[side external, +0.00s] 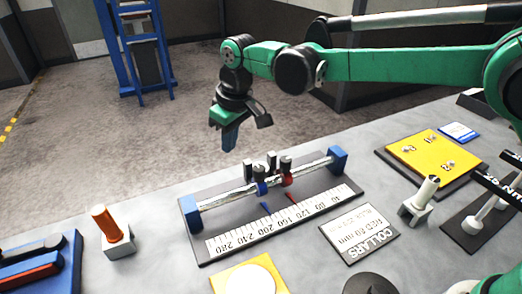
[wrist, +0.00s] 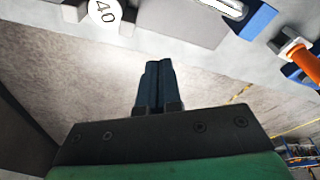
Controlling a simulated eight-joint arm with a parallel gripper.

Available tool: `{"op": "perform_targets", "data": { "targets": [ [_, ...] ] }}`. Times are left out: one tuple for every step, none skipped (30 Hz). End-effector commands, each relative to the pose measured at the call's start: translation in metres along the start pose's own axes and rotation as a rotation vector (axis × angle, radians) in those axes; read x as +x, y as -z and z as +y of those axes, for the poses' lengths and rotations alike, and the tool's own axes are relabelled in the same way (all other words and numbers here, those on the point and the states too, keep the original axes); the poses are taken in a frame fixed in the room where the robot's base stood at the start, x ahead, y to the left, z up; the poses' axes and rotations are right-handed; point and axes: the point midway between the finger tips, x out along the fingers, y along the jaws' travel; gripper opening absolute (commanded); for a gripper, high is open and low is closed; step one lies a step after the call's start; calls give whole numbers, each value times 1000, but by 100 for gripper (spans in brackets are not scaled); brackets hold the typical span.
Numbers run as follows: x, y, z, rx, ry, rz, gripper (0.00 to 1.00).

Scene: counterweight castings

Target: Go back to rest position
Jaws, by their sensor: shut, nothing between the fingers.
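My gripper (side external: 229,139) hangs from the green arm, pointing down, beyond the back edge of the table and behind the rail fixture. Its fingers are shut with nothing between them. In the wrist view the two dark blue fingers (wrist: 159,70) lie side by side, touching. The rail fixture (side external: 231,187) has a silver rod between two blue end blocks, with a blue collar (side external: 262,187) and a red collar (side external: 287,179) on it near the middle. My gripper is apart from the rail and touches nothing.
The grey table holds an orange-handled tool in a white block (side external: 117,246), a blue rack (side external: 35,276), a yellow plate (side external: 425,152) and a COLLARS sign (side external: 360,235). A blue frame (side external: 128,45) stands on the floor behind. The space around my gripper is clear.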

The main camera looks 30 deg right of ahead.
Motion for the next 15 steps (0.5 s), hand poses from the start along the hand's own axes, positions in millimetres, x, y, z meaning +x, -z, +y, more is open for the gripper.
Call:
{"op": "perform_targets", "data": {
  "targets": [
    [-4, -2, 3, 8, -2, 5, 0],
    [-7, -4, 6, 16, -4, 10, 0],
    [-13, -8, 10, 28, -8, 20, 0],
    [-19, -11, 14, 40, -12, 30, 0],
    [-25, -16, 19, 55, -16, 41, 0],
    [-34, -23, 26, 77, -23, 58, 0],
    [-42, -30, 31, 95, -29, 72, 0],
    [-49, -37, 36, 114, -36, 88, 0],
    [-58, -48, 43, 139, -45, 108, 0],
    [-64, -56, 48, 157, -52, 125, 0],
    [-70, -65, 52, 176, -59, 139, 0],
    [-76, -77, 57, 200, -69, 161, 0],
    [-81, -86, 61, 220, -76, 176, 0],
    [-85, -96, 64, 238, -84, 192, 0],
    [-89, -109, 68, 262, -95, 212, 0]
  ]
}}
